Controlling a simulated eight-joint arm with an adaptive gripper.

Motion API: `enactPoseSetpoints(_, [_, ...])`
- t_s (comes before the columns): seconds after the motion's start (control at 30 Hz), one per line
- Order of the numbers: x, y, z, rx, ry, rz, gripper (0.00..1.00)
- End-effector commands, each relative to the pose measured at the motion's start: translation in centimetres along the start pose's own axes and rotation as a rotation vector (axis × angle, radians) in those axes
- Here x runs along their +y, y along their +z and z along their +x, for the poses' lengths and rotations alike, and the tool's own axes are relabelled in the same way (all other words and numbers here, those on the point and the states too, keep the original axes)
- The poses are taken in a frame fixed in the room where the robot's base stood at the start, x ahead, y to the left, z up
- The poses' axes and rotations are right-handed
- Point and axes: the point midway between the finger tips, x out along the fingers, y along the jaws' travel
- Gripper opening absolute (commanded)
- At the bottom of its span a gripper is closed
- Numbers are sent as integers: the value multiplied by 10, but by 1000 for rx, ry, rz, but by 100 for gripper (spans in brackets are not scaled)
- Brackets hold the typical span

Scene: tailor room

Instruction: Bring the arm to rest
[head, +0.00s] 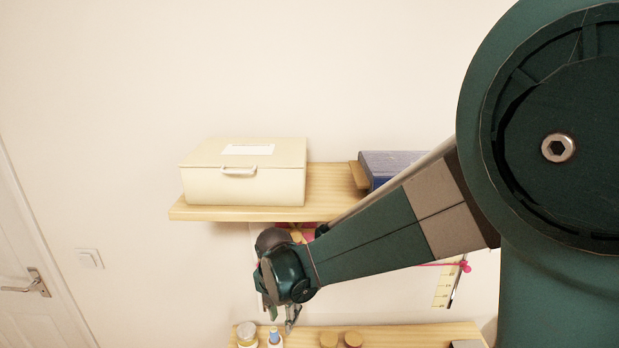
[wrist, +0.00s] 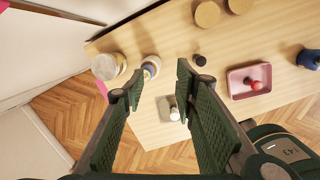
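My gripper (wrist: 160,82) is open in the wrist view, with a clear gap between its two green finger pads and nothing held. It points down over a wooden surface (wrist: 225,120) with small items on it. In the head view my gripper (head: 281,318) hangs at the end of my green arm, below the upper shelf and just above the lower wooden surface (head: 400,337). My arm reaches across from the right and hides part of the upper shelf.
The upper shelf (head: 325,190) holds a cream box (head: 243,183) and a blue box (head: 385,165). Below are a jar (wrist: 108,67), a small bottle (wrist: 151,66), round wooden pieces (wrist: 207,14) and a pink tray (wrist: 237,86). A door (head: 30,270) stands left.

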Motion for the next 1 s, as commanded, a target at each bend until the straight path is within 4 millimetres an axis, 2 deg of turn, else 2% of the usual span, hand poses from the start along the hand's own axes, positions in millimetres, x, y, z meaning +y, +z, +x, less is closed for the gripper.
enactPoseSetpoints(0.6, [-84, 22, -54, -50, 87, 575, 29])
enactPoseSetpoints(1.0, [-131, 25, -78, -61, 150, 910, 29])
